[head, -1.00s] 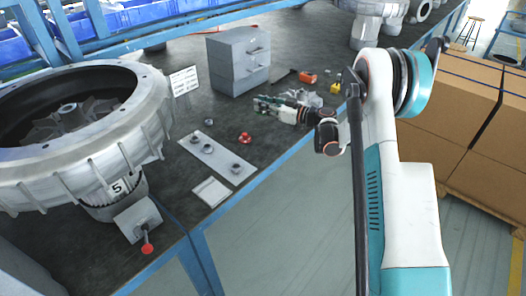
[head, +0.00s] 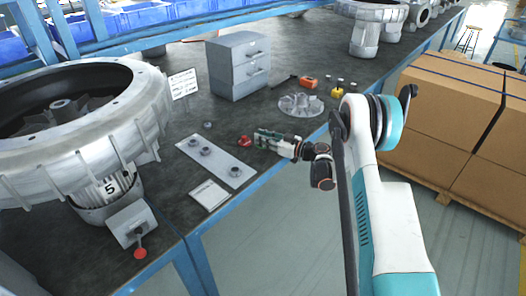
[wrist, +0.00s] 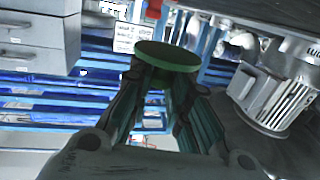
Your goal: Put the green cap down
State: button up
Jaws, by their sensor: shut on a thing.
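The green cap (wrist: 168,55) is a round disc in the wrist view, held between the fingertips of my gripper (wrist: 165,78). My gripper is shut on it. In the head view my gripper (head: 268,138) is above the dark bench near its front edge, pointing left. The cap is too small and too covered by the fingers to make out clearly there. A red part (head: 244,141) lies just left of the fingertips in that view; I cannot tell whether they are apart in height.
A grey plate with rings (head: 217,161) and a white card (head: 208,194) lie to the left. A finned disc (head: 300,105), an orange item (head: 308,82) and a yellow item (head: 338,91) are behind. A drawer cabinet (head: 238,65) and large blower housing (head: 70,150) flank clear bench.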

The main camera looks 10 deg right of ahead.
aim_at(263, 153)
jog(key=shift+f+b, duration=0.8)
jog(key=shift+f, duration=1.45)
jog(key=shift+f, duration=0.15)
jog(key=o, duration=0.9)
jog(key=shift+c, duration=0.2)
